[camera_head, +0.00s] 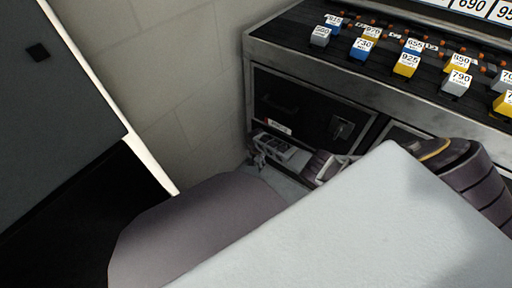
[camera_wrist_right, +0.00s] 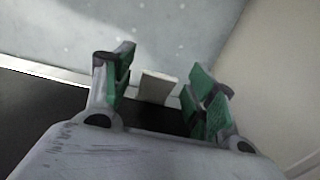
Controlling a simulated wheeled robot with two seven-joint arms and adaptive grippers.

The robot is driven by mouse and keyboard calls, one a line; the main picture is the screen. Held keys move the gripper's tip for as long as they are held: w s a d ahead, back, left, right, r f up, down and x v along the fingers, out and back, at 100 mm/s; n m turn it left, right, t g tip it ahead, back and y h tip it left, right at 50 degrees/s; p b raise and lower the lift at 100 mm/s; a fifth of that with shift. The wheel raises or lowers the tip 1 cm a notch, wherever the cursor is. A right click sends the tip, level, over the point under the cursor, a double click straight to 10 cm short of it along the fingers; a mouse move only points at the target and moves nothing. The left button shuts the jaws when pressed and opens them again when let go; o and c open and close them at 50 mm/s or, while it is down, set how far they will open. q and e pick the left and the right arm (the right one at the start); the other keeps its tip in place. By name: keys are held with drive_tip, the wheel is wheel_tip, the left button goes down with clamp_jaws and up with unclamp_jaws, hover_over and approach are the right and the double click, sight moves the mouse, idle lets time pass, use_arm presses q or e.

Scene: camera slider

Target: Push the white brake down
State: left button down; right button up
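In the right wrist view, a small off-white block (camera_wrist_right: 157,86), which looks like the white brake, sticks up beyond a dark surface. It shows between the two green-padded fingers of my right gripper (camera_wrist_right: 163,88). The fingers are spread apart, with a gap on each side of the block, so they do not grip it. In the head view my right gripper (camera_head: 262,150) is low in front of the dark cabinet, near its left corner. I cannot clearly make out the brake in the head view. My left gripper is not in view.
A dark cabinet (camera_head: 300,108) stands against the pale wall (camera_head: 190,85). Its top carries several blue, yellow and grey numbered blocks (camera_head: 405,65). A grey panel with a white edge (camera_head: 110,105) stands at left. Pale floor (camera_wrist_right: 190,25) shows beyond the fingers.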

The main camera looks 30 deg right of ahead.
drive_tip(key=c, duration=0.9)
drive_tip(key=shift+s+a+f+h+p, duration=0.1)
drive_tip(key=shift+a+f+h+p, duration=0.1)
drive_tip(key=shift+h+p, duration=0.25)
drive_tip(key=f+t+h, duration=0.1)
drive_tip(key=h, duration=0.1)
drive_tip(key=a+f+t+h+b, duration=0.1)
drive_tip(key=f+h, duration=0.1)
drive_tip(key=h, duration=0.1)
drive_tip(key=shift+s, duration=0.2)
drive_tip(key=shift+f+t+h, duration=0.25)
drive_tip(key=shift+t+h, duration=0.25)
drive_tip(key=shift+h, duration=0.05)
drive_tip(key=shift+f+h+b, duration=0.1)
drive_tip(key=shift+h+b, duration=0.2)
idle(0.6)
